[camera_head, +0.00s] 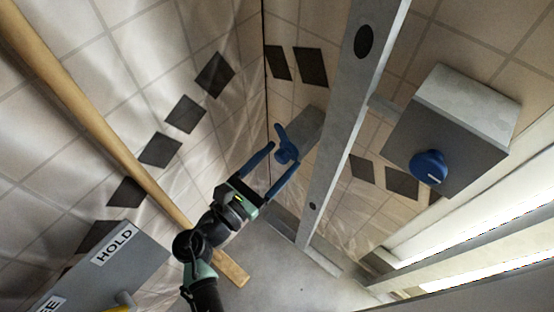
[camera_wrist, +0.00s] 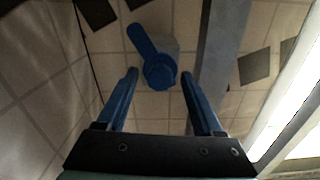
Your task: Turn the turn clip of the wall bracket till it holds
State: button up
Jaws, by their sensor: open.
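The blue turn clip (camera_head: 286,151) is a round hub with a single lever. It sits on the end of a grey wall bracket (camera_head: 308,126) by the tiled wall. In the wrist view the clip (camera_wrist: 159,70) lies just beyond the fingertips, its lever pointing up and to the left. My gripper (camera_head: 283,161) has two blue fingers spread apart, with the clip's hub near the tips. In the wrist view my gripper (camera_wrist: 160,74) is open, with nothing between the fingers. I cannot tell whether a fingertip touches the clip.
A grey upright post (camera_head: 343,120) stands close to the right of the clip. A grey box with a blue knob (camera_head: 428,167) is farther right. A wooden pole (camera_head: 95,120) leans at the left. A grey box marked HOLD (camera_head: 105,268) is at lower left.

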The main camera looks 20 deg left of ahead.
grip_shut()
dwell(0.4)
